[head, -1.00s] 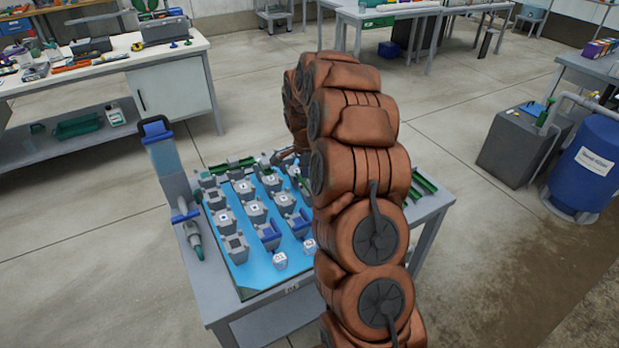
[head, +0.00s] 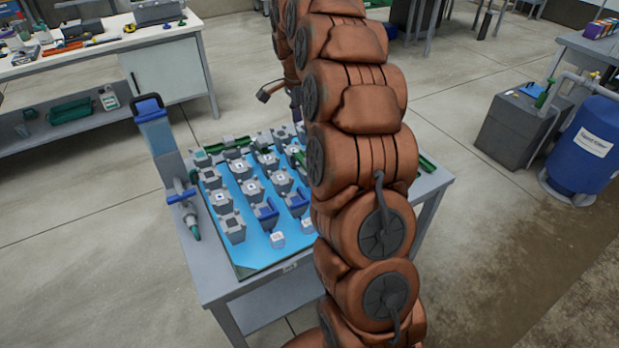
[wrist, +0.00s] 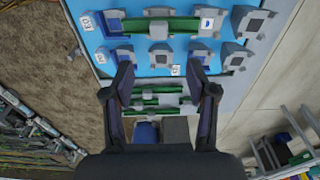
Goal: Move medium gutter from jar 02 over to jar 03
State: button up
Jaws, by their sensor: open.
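My gripper (wrist: 160,80) is open and empty in the wrist view, its two dark fingers spread above the table's edge. Beyond the fingertips, a green gutter (wrist: 160,27) lies across grey block-like holders on the blue mat (wrist: 137,68). I cannot tell which is the medium one. Small labels stand by the holders; one (wrist: 87,21) seems to read 03 upside down, the others are too small. In the head view, my arm hides part of the mat and most of the gripper.
The grey table (head: 208,283) carries several grey holders, some with blue parts (head: 266,214). A tall blue-handled device (head: 160,140) stands at its left edge. A white-topped bench (head: 100,45) is behind left; a blue tank (head: 588,145) stands right. Floor between is open.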

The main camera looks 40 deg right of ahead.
jog(key=s+a+r+n, duration=0.3)
jog(key=s+a+n, duration=0.6)
jog(key=s+a, duration=0.55)
jog(key=s+a+f+n, duration=0.1)
jog(key=s+a+n, duration=0.1)
jog(key=s, duration=0.6)
jog(key=s+a+f+n+g, duration=0.1)
jog(key=s+a+f+n, duration=0.1)
jog(key=s, duration=0.5)
jog(key=s+a+f+n+y, duration=0.1)
jog(key=s+a+n, duration=0.3)
jog(key=s+n, duration=0.2)
jog(key=s, duration=0.2)
jog(key=shift+s+a+f+g, duration=0.15)
jog(key=shift+s+a+g, duration=0.15)
jog(key=shift+g, duration=0.1)
